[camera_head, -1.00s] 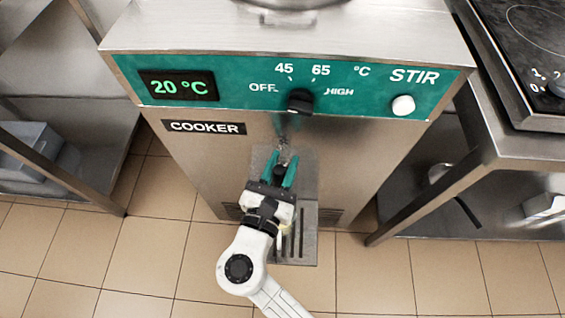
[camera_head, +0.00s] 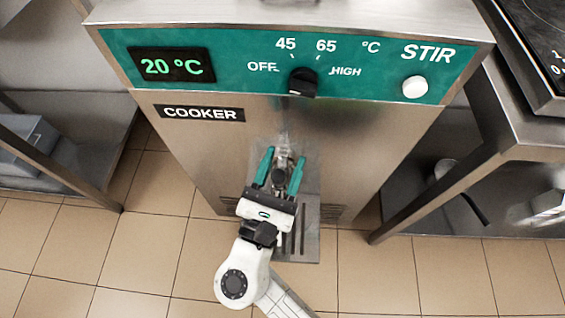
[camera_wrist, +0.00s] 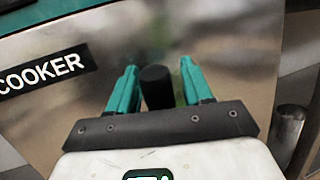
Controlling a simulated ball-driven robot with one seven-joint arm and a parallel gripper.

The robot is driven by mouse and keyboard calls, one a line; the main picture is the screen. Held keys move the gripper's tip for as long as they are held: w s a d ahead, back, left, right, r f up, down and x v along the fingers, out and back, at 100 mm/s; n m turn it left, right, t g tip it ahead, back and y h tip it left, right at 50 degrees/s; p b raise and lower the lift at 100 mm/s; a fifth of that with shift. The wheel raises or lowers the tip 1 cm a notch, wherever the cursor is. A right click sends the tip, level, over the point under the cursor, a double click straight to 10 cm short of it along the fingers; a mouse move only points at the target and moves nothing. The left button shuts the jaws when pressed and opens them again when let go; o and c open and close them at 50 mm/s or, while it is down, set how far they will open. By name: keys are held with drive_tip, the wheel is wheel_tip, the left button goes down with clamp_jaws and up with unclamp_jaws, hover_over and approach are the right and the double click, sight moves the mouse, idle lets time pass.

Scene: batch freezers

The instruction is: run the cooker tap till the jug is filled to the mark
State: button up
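The cooker (camera_head: 200,170) is a steel cabinet with a green control panel; its display reads 20 °C. Its tap (camera_head: 284,160) is on the front, partly hidden by my gripper (camera_head: 283,157). The tap's black handle (camera_head: 279,178) lies between my two green fingers. In the wrist view the black handle (camera_wrist: 157,88) stands between the fingers of my gripper (camera_wrist: 158,66), with a gap on both sides. My gripper is open. I cannot make out the jug or its mark; my gripper and arm cover part of the area below the tap.
A slotted drip tray (camera_head: 306,250) is low at the cooker's front. On the panel are a black dial (camera_head: 302,83) and a white STIR button (camera_head: 415,87). A steel table (camera_head: 520,110) stands to the right, shelving to the left. Tiled floor (camera_head: 140,255) is clear in front.

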drive_tip(key=v, duration=1)
drive_tip(key=shift+s+p, duration=0.35)
drive_tip(key=shift+s, duration=0.05)
drive_tip(key=shift+a, duration=0.1)
idle(5.6)
drive_tip(key=w+d+g+p, duration=0.1)
drive_tip(key=w+p, duration=0.1)
drive_tip(key=w, duration=0.1)
drive_tip(key=w+d+r+p, duration=0.1)
drive_tip(key=w+p, duration=0.1)
drive_tip(key=w, duration=0.1)
drive_tip(key=w+d+r+g+y+p, duration=0.1)
drive_tip(key=w+p, duration=0.1)
drive_tip(key=w, duration=0.2)
drive_tip(key=shift+r+g, duration=0.25)
drive_tip(key=shift+g, duration=0.05)
